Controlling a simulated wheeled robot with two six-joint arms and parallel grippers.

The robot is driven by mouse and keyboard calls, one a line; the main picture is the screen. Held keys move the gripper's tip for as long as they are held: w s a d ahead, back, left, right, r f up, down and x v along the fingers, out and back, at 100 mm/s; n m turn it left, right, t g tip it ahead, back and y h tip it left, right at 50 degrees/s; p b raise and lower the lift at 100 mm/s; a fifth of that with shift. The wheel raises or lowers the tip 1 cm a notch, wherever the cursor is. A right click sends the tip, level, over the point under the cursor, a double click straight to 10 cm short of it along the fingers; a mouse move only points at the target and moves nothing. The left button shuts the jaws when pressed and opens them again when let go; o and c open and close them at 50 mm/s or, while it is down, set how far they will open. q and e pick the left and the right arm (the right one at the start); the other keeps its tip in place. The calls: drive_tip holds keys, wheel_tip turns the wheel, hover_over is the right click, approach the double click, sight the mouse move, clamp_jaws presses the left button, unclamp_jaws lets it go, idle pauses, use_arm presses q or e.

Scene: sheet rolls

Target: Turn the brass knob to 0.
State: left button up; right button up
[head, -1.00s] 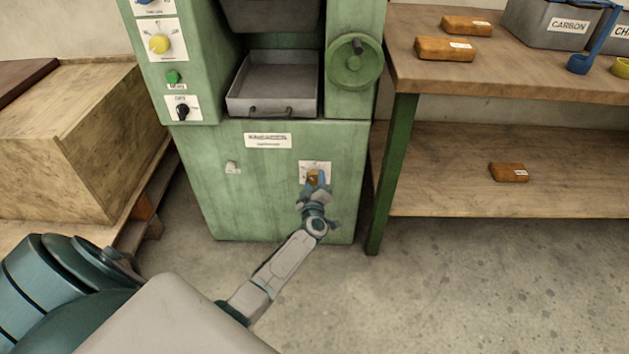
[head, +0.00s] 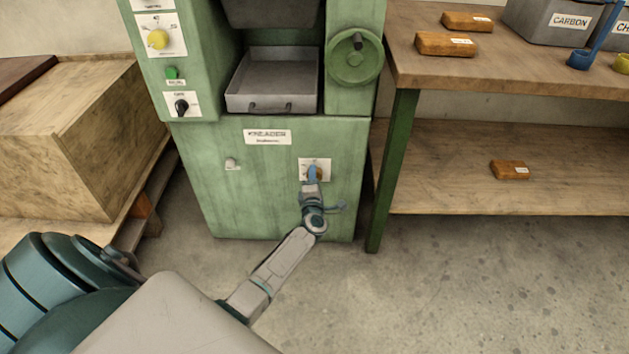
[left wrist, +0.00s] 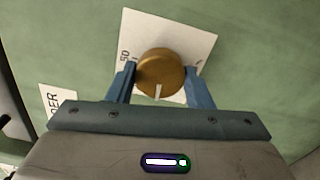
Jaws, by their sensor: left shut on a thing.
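The brass knob (head: 320,173) sits on a white dial plate (head: 326,162) low on the green machine's front. In the left wrist view the round knob (left wrist: 160,67) shows a pale pointer line running towards the bottom of the picture. The dial plate (left wrist: 183,37) looks tilted there, and its few marks are too small to read surely. My left gripper (head: 313,174) is shut on the knob; in the left wrist view its blue fingers (left wrist: 160,74) stand on both sides of it. The plate's lower part is hidden by the gripper. My right gripper is not in view.
The green machine (head: 205,190) also carries a yellow knob (head: 158,39), a green button (head: 172,73), a black switch (head: 181,107) and a handwheel (head: 354,60). A wooden workbench (head: 480,75) stands close on the right, a wooden crate (head: 70,140) on the left.

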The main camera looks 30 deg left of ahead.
use_arm(q)
drive_tip(key=shift+f+n+b, duration=0.1)
drive_tip(key=shift+n+b, duration=0.45)
drive_tip(key=shift+n, duration=1.75)
drive_tip(key=o, duration=1)
drive_tip(key=shift+s, duration=0.1)
drive_tip(key=p+v, duration=0.2)
drive_tip(key=v, duration=0.8)
drive_tip(key=shift+s+d, duration=0.2)
drive_tip(key=shift+s, duration=0.1)
